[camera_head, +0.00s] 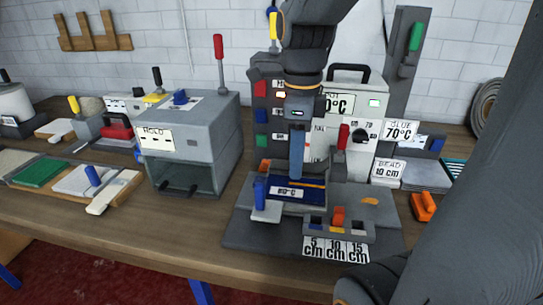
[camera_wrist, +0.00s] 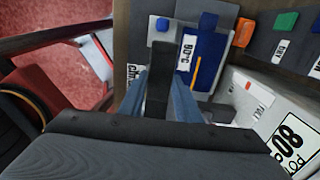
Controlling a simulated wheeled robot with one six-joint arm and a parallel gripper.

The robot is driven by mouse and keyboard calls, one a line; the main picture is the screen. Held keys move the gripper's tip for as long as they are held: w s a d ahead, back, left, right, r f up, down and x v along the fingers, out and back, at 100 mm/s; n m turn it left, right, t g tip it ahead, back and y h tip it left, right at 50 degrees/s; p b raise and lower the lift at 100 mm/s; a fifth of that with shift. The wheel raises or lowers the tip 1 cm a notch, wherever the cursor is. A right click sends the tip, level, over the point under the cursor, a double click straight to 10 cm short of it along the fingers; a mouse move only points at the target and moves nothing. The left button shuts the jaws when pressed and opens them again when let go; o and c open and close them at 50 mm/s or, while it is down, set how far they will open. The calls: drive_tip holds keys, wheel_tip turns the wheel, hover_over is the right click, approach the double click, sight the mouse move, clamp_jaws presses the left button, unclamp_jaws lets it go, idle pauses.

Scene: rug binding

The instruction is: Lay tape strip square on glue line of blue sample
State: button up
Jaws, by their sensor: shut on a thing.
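The dark blue sample (camera_head: 312,184) lies under the strip on a grey plate (camera_head: 345,199); the sample also shows in the wrist view (camera_wrist: 208,48). A thin orange line (camera_wrist: 195,72), which looks like the glue line, runs on it. The strip's lower end appears just over or at the sample; I cannot tell whether they touch.
A blue-handled block (camera_head: 263,205) stands left of the sample. A small rack (camera_head: 345,231) with coloured pieces is in front. A grey box marked HOLD (camera_head: 195,135) stands left, and a control panel (camera_head: 270,110) behind. An orange clip (camera_head: 424,207) lies at right.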

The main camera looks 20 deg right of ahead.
drive_tip(key=w+d+p, duration=0.2)
drive_tip(key=w+d, duration=0.4)
drive_tip(key=p, duration=0.2)
hover_over(304, 186)
drive_tip(key=f, duration=0.7)
drive_tip(key=shift+s+a+f, duration=0.2)
drive_tip(key=shift+s+f, duration=0.05)
wheel_tip(304, 186, down, 3)
drive_tip(key=shift+f, duration=0.2)
drive_tip(key=shift+w+d+f+p, duration=0.25)
drive_tip(key=shift+p, duration=0.2)
drive_tip(key=shift+f, duration=0.1)
drive_tip(key=shift+f, duration=0.15)
drive_tip(key=o, duration=1)
